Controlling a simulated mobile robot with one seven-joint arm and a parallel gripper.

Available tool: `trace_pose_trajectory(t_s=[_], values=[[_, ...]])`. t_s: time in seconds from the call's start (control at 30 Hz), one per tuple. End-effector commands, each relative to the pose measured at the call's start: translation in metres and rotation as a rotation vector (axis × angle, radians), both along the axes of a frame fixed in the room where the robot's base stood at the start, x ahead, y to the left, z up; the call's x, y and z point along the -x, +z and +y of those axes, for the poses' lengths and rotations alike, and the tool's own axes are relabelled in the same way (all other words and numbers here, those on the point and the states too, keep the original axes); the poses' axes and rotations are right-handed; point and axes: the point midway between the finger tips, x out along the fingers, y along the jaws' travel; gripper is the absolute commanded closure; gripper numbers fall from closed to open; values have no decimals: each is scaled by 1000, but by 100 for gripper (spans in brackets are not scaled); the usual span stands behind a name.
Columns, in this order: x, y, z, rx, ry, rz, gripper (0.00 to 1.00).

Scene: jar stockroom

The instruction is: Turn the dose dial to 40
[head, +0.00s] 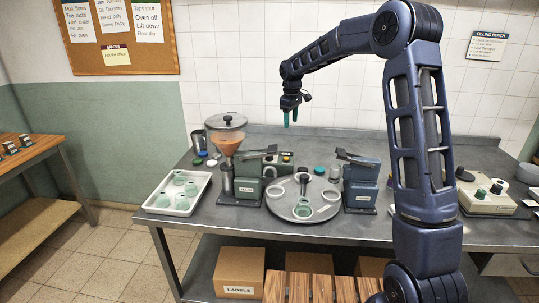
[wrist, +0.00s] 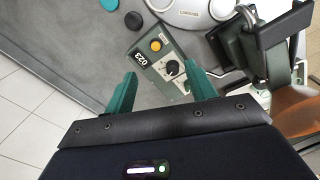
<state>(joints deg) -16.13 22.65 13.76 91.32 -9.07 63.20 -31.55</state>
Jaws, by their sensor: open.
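The dose dial is a black round knob (wrist: 173,68) on a green control box (wrist: 150,50) in the wrist view. The box also has an orange button (wrist: 156,45) and a dark display (wrist: 142,61) that appears to read 023, upside down in this view. The knob's scale is too small to read. In the head view the control box (head: 285,166) stands on the bench behind the filler. My gripper (head: 290,119) hangs well above the bench there, fingers down. In the wrist view my gripper (wrist: 160,74) is open and empty, its green fingers on either side of the box.
The filler with its orange-filled hopper (head: 228,140) stands left of the box. A round turntable (head: 302,212) with ring holders is in front, and a blue press (head: 360,182) to its right. A white tray (head: 165,207) holds several green jars. Lids lie on the bench.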

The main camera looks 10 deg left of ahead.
Motion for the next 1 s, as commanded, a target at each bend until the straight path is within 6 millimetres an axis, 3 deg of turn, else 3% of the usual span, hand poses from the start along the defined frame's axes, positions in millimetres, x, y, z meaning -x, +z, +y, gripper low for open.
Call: trace_pose_trajectory(t_s=[0.2, 0.4, 0.73, 1.0], values=[[-31, -50, 55, 0, 119, 47, 44], [-46, -82, 88, -3, 191, 72, 44], [-50, -106, 98, -3, 215, 83, 44], [-49, -150, 98, -3, 214, 85, 44]])
